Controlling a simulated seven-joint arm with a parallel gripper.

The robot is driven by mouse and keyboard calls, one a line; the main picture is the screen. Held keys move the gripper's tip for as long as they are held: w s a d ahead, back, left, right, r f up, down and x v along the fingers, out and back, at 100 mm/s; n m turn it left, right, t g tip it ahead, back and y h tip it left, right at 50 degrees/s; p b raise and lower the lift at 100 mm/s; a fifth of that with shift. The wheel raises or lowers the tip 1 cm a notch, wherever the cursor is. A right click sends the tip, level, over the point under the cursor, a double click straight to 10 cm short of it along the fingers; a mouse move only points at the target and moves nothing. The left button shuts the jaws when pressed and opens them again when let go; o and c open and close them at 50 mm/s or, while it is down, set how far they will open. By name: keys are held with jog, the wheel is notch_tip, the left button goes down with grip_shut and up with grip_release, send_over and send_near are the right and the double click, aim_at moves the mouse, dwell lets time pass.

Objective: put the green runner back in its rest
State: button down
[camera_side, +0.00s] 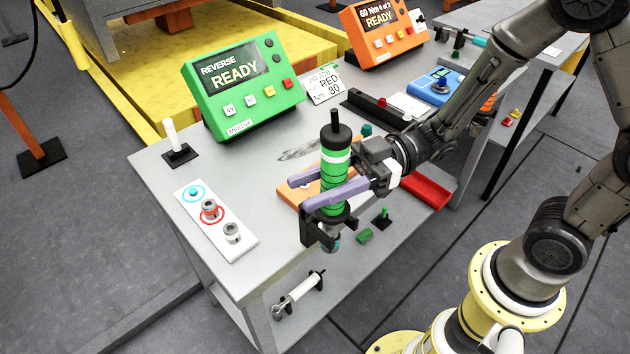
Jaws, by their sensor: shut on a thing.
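The green runner (335,170) is an upright green cylinder with a white band, a black top stem and a dark collar below. My gripper (301,193) has its two purple fingers shut around the runner's green body, coming from the right. The rest (307,231) is a black bracket at the table's front edge, directly under the runner.
A white plate (203,235) with sockets lies left of the rest. An orange board (290,191) lies behind the runner. A green controller (243,84) stands at the back, and a red tray (428,191) is at the right.

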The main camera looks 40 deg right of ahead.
jog(key=shift+f, duration=0.8)
jog(key=shift+c, duration=1.9)
grip_release()
jog(key=shift+f, duration=0.1)
jog(key=shift+o, duration=0.3)
jog(key=shift+f, duration=0.15)
jog(key=v, duration=1.3)
jog(key=shift+d, duration=0.4)
jog(key=shift+s, duration=0.15)
